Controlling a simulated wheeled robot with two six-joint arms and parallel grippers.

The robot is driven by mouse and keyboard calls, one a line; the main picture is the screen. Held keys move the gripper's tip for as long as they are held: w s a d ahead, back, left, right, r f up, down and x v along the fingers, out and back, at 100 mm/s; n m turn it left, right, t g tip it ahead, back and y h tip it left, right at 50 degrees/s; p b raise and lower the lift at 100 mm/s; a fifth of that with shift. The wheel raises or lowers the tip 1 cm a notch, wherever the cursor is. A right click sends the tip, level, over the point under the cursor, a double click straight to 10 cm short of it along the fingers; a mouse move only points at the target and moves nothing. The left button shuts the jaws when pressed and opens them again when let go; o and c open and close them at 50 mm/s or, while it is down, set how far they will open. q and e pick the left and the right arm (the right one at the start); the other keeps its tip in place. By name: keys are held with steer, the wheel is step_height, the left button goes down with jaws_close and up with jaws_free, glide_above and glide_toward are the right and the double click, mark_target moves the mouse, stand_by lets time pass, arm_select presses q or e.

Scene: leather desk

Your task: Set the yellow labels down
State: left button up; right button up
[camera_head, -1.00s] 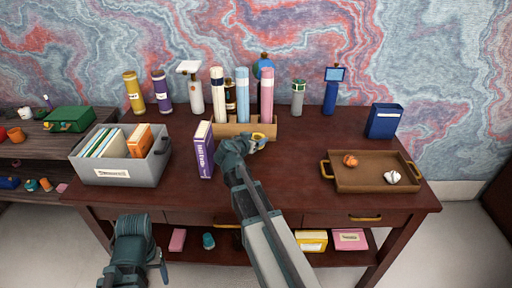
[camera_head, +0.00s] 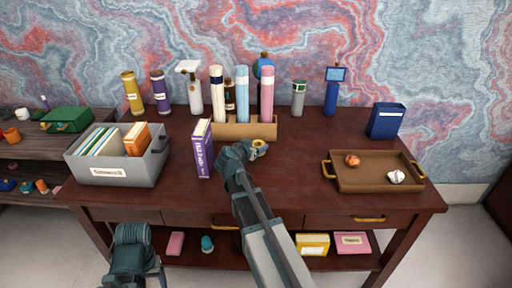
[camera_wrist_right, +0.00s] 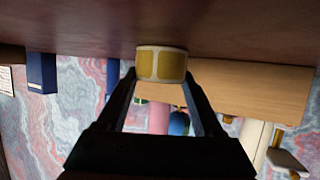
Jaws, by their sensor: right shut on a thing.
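The yellow labels (camera_head: 259,145) are a small roll with a pale edge, held between the fingertips of my right gripper (camera_head: 251,148). In the right wrist view, which is upside down, the labels (camera_wrist_right: 161,64) sit between the two fingers, very close to the desk surface (camera_wrist_right: 100,35). I cannot tell whether they touch it. They are in front of the wooden holder (camera_head: 228,131) with tall tubes. My left gripper (camera_head: 150,275) is low at the front left, away from the desk top, its fingers mostly hidden.
A purple box (camera_head: 203,150) stands just left of my right gripper. A grey bin (camera_head: 115,172) of files is at the left. A brown tray (camera_head: 375,181) with two balls is at the right, and a blue box (camera_head: 386,121) behind it. Desk between holder and tray is clear.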

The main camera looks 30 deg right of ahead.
steer(key=o, duration=1.3)
steer(key=shift+f, duration=0.1)
steer(key=shift+o, duration=0.2)
